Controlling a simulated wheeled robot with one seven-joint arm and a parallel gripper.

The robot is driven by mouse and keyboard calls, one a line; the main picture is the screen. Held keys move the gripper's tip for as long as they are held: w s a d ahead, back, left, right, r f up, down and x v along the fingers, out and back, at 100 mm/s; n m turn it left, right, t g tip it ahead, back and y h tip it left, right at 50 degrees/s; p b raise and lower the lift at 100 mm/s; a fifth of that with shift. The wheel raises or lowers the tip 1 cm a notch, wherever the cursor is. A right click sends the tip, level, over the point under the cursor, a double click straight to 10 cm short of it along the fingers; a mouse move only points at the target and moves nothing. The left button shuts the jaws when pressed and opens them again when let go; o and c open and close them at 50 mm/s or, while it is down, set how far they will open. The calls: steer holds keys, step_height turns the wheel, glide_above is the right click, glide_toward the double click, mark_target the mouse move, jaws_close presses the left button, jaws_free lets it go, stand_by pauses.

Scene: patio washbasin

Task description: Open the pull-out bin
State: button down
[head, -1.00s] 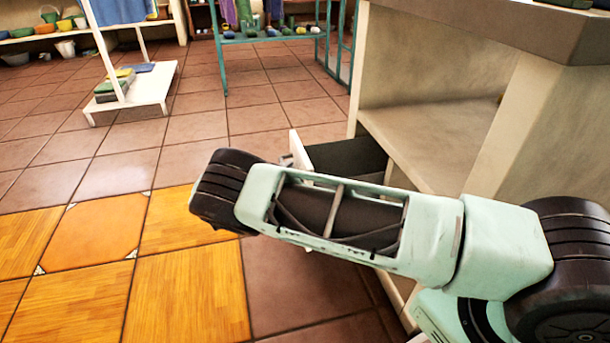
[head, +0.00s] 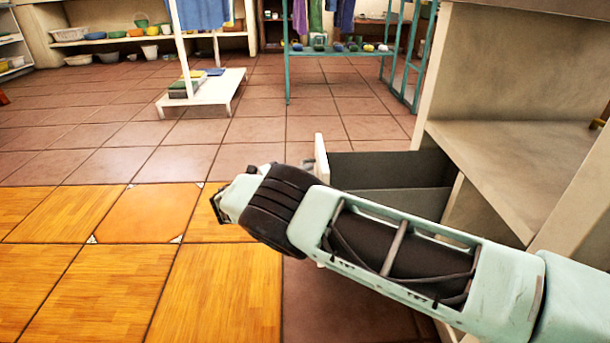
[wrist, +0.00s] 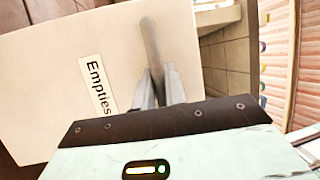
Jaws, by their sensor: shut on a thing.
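The pull-out bin stands partly out of the cabinet; its dark grey inside (head: 390,168) and the edge of its pale front panel (head: 321,160) show in the head view. In the wrist view the cream front panel (wrist: 60,75) fills the left, with a label reading "Empties" (wrist: 97,86). A grey bar handle (wrist: 150,38) runs on the panel. My gripper (wrist: 158,78) is shut on this handle. In the head view my arm crosses in front of the bin and hides its lower part, and the fingers do not show there.
The cabinet (head: 510,165) with an open shelf stands right of the bin. The tiled floor (head: 120,165) to the left is clear. A white low stand (head: 205,98) and a teal rack (head: 340,52) stand farther back.

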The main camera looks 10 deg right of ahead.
steer(key=c, duration=1.7)
jaws_free()
steer(key=shift+c, duration=0.2)
steer(key=shift+a, duration=0.15)
steer(key=b+v, duration=0.7)
steer(key=v, duration=0.4)
steer(key=shift+s+a+f+b, duration=0.15)
steer(key=shift+a+b, duration=0.2)
steer(key=shift+b, duration=0.05)
steer(key=shift+s, duration=0.1)
